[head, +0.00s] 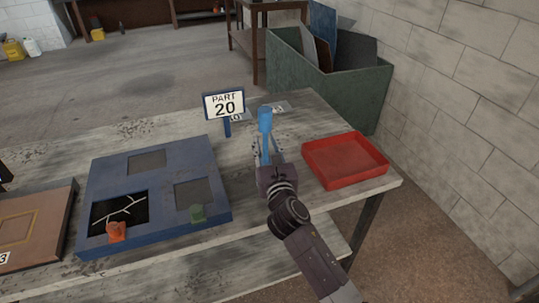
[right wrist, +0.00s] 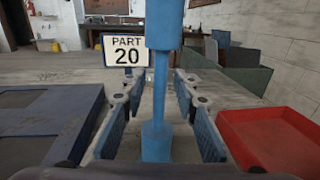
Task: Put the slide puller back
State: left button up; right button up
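A blue upright tool with a thick upper part, thin stem and wider lower part, which looks like the slide puller (head: 265,120), stands over the bench right of the blue frame. It also fills the middle of the right wrist view (right wrist: 158,95). My right gripper (head: 267,152) is around its stem, with one finger pair on each side. In the right wrist view the fingers are spread, with gaps between them and the stem. Whether the tool's lower end touches the bench is hidden.
A blue frame (head: 108,245) with several openings, an orange knob (head: 116,231) and a green knob (head: 197,213) lies left. An empty red tray (head: 345,160) sits right. A "PART 20" sign (head: 224,105) stands behind. A brown panel (head: 50,225) lies far left.

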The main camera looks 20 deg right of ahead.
jog(key=s+a, duration=0.1)
jog(key=s, duration=1)
jog(key=shift+s+a+b, duration=0.15)
jog(key=shift+a+b, duration=0.05)
jog(key=shift+b, duration=0.2)
